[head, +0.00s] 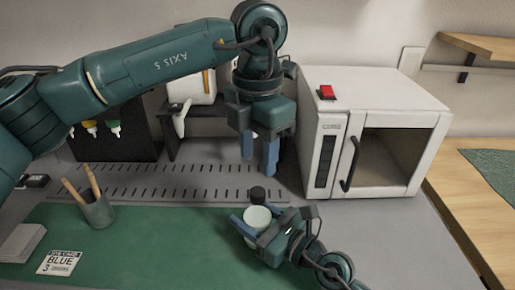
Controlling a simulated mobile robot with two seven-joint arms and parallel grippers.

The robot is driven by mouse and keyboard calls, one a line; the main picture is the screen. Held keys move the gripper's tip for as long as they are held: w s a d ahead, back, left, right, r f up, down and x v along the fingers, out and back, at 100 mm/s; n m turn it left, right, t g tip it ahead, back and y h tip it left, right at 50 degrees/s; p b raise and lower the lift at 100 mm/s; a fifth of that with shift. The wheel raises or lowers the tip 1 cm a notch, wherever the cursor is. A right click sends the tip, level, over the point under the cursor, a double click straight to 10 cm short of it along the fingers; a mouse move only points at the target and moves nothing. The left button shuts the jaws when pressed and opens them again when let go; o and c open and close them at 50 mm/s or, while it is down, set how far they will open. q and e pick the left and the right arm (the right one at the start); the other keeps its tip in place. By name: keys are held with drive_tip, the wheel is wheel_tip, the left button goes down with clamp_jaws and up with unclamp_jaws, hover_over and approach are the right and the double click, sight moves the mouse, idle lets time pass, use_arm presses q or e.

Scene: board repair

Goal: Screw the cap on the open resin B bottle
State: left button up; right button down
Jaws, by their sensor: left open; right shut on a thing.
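A pale, round-topped bottle (257,216) stands near the back edge of the green mat. My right gripper (258,224) is shut on this bottle, with its blue fingers around the sides. A small black cap-like piece (257,193) shows at the bottle's far side; I cannot tell if it sits on the bottle or stands behind it. The bottle's label is not readable. My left gripper (259,158) is open and empty, pointing down above and behind the bottle and black piece, apart from both.
A white oven-like box (395,107) with a red switch (326,92) stands just right of my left gripper. A cup with wooden sticks (97,211), a BLUE card (60,262) and a grey block (22,243) are at left. The mat's middle (165,245) is clear.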

sight(257, 191)
use_arm(q)
drive_tip(key=shift+r+n, duration=0.25)
drive_tip(key=shift+n, duration=0.25)
drive_tip(key=shift+f, duration=0.1)
drive_tip(key=shift+f, duration=3.95)
clamp_jaws()
drive_tip(key=shift+o, duration=0.8)
unclamp_jaws()
